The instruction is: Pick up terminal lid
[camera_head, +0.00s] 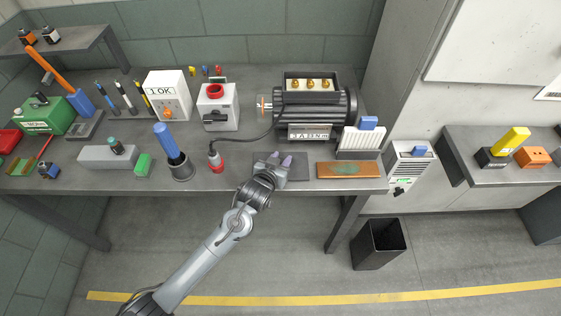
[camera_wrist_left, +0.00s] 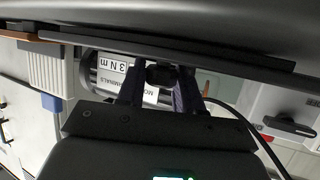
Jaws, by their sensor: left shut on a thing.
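The motor (camera_head: 318,108) stands on the bench with its terminal box (camera_head: 310,85) open on top, and brass terminals show inside. A dark grey flat plate (camera_head: 297,173), which looks like the terminal lid, is at the front of the bench below the motor. My left gripper (camera_head: 280,160) is over this plate and hides part of it. In the left wrist view my left gripper (camera_wrist_left: 160,85) is shut on a small dark block (camera_wrist_left: 159,74), apparently the lid's handle, beside the plate's edge. I cannot tell whether the plate touches the bench. My right gripper is not in view.
A copper-coloured plate (camera_head: 349,170) lies right of the dark plate. A red plug (camera_head: 215,161) on a cable and a blue-handled tool in a holder (camera_head: 181,171) stand to the left. A white finned block (camera_head: 361,139) stands behind right. A black bin (camera_head: 380,245) is on the floor.

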